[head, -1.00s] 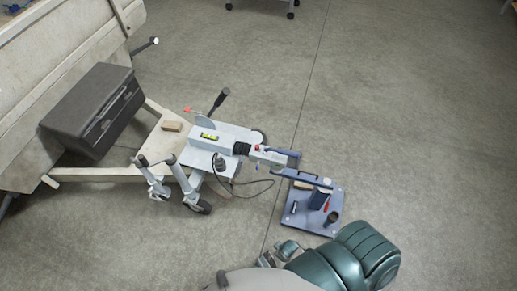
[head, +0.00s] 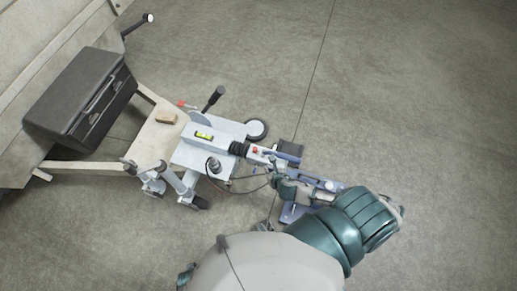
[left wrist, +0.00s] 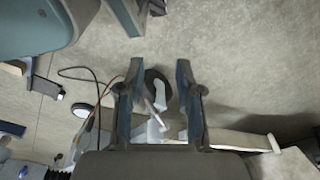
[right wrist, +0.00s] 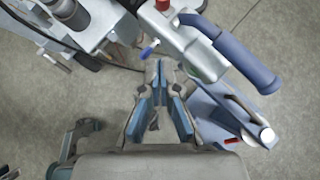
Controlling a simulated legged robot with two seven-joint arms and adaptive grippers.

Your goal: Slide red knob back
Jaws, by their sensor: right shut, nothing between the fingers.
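A small red knob (head: 255,150) stands on top of the grey trailer coupling (head: 268,156) in the head view. It shows cut off at the top edge of the right wrist view (right wrist: 162,4). A second red tip (head: 181,103) is on a lever further back. My right gripper (right wrist: 160,65) is shut and empty, its fingertips together beside the coupling, apart from the red knob. In the head view it shows next to the coupling (head: 277,178). My left gripper (left wrist: 155,72) is open and empty over the floor, with trailer parts beyond.
A blue handle (right wrist: 240,60) sticks out from the coupling. A blue base plate (right wrist: 205,110) with a post lies right of my right gripper. Floor at the upper right is clear.

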